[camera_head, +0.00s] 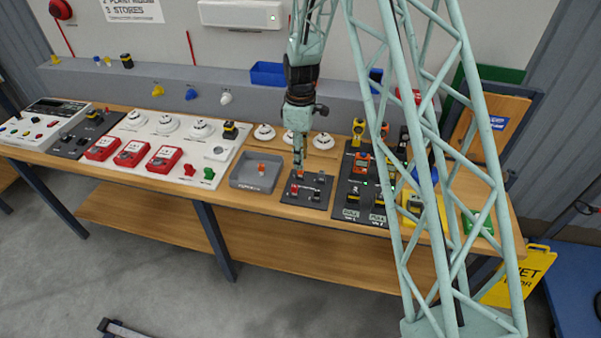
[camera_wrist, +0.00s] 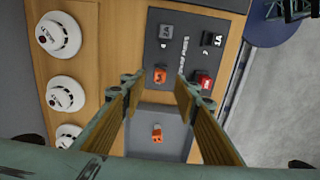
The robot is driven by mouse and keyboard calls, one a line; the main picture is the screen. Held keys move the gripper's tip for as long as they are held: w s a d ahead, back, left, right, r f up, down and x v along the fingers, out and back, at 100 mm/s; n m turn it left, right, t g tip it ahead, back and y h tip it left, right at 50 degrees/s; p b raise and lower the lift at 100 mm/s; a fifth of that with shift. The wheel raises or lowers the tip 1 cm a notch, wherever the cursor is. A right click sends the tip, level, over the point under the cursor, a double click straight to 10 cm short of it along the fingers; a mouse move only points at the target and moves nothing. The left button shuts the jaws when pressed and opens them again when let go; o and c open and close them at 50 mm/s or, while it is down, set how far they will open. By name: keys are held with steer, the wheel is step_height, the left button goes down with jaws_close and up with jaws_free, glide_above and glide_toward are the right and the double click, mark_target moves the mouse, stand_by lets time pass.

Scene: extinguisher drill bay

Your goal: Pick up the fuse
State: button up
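A dark fuse panel (camera_head: 306,187) lies on the bench and fills the upper middle of the wrist view (camera_wrist: 186,55). It bears an orange fuse-like piece (camera_wrist: 160,74), a red one (camera_wrist: 203,81), a grey one (camera_wrist: 166,32) and a black one (camera_wrist: 212,39). Another small orange piece (camera_head: 261,168) lies in a grey tray (camera_head: 240,181); it also shows in the wrist view (camera_wrist: 157,136). Which piece is the fuse meant is not clear. My gripper (camera_head: 299,167) points down above the panel.
White round detectors (camera_head: 264,132) sit on a wooden strip behind. Red call points (camera_head: 133,153) are on a white board to the left. A dark board (camera_head: 362,190) with devices stands close on the right, partly behind my lattice column.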

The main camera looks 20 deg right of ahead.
mark_target(301, 173)
stand_by(0.3)
steer(key=shift+f, duration=2.55)
steer(key=c, duration=0.7)
